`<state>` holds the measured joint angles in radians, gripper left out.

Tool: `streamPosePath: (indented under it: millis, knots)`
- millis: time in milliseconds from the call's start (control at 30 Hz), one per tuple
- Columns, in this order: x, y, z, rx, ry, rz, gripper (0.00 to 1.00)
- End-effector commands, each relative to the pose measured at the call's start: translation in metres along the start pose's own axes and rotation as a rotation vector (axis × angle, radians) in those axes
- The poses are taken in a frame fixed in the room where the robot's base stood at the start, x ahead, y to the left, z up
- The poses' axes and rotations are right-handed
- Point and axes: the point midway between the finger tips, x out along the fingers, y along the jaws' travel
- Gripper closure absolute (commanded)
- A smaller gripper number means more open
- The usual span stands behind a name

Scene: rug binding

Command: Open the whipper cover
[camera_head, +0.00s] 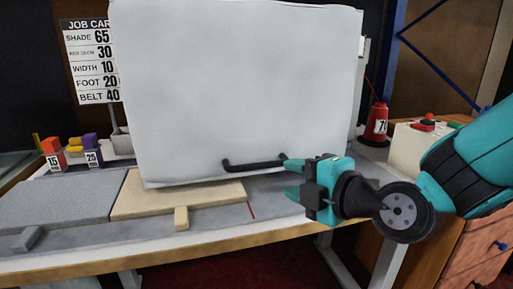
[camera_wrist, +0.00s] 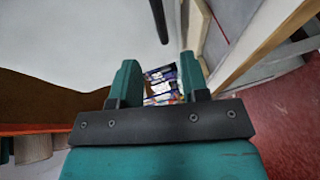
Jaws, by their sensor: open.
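The whipper cover (camera_head: 230,85) is a large white panel standing upright at the back of the bench, its lower edge just above a tan board. A black bar handle (camera_head: 255,165) runs across its lower right part. My gripper (camera_head: 291,178) is open and empty at the handle's right end, its fingers pointing left. The overlap hides that end, and I cannot tell whether they touch. In the wrist view, my gripper (camera_wrist: 160,78) shows two spread teal fingers. The dark handle (camera_wrist: 159,20) lies beyond them, with the pale cover (camera_wrist: 70,45) at left.
The tan board (camera_head: 150,200) and a grey slab (camera_head: 60,197) lie on the bench front. Small coloured blocks (camera_head: 75,150) stand at left. A red cone (camera_head: 376,124) and a pale box (camera_head: 405,145) stand at right, behind my arm. Wooden drawers (camera_head: 480,235) are at lower right.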

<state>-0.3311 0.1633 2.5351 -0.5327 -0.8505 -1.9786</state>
Motion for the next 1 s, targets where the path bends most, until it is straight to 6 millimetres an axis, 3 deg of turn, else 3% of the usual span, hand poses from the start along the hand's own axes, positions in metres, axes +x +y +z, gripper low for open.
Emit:
streamPosePath:
  millis: [300,500,933,1000]
  knots:
    - [0.074,0.001,-0.001,-0.002,0.003,0.001,0.58]
    - [0.104,0.000,0.000,-0.001,0.001,0.001,0.58]
    - [0.115,0.000,0.000,0.000,0.000,0.001,0.58]
    - [0.115,0.000,0.000,0.000,0.000,0.001,0.72]
